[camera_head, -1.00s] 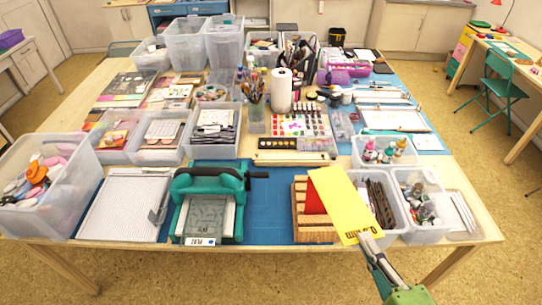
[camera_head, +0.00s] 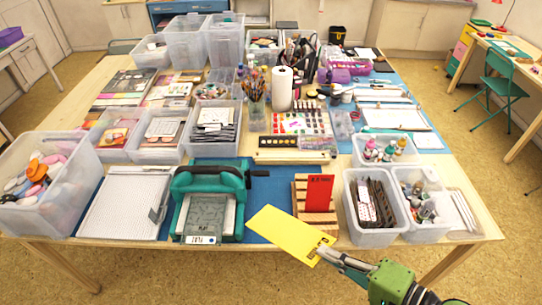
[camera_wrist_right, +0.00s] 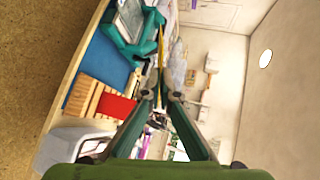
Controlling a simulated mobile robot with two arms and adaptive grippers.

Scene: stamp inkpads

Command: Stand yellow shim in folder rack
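The yellow shim (camera_head: 285,232) is a flat yellow plate with dark print at its right end. My right gripper (camera_head: 322,251) is shut on that printed end and holds the shim tilted, in front of the folder rack. In the right wrist view the shim (camera_wrist_right: 161,50) shows nearly edge-on between the fingertips (camera_wrist_right: 161,97). The wooden slotted folder rack (camera_head: 307,226) stands near the table's front edge. A red shim (camera_head: 319,192) stands upright in it. The rack (camera_wrist_right: 84,97) and red shim (camera_wrist_right: 117,107) also show in the wrist view. My left gripper is not in view.
A teal die-cutting press (camera_head: 208,203) stands left of the rack on a blue mat (camera_head: 270,190). Clear bins (camera_head: 375,238) with dark folders and bottles stand close on the rack's right. A strip of mat between press and rack is clear.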

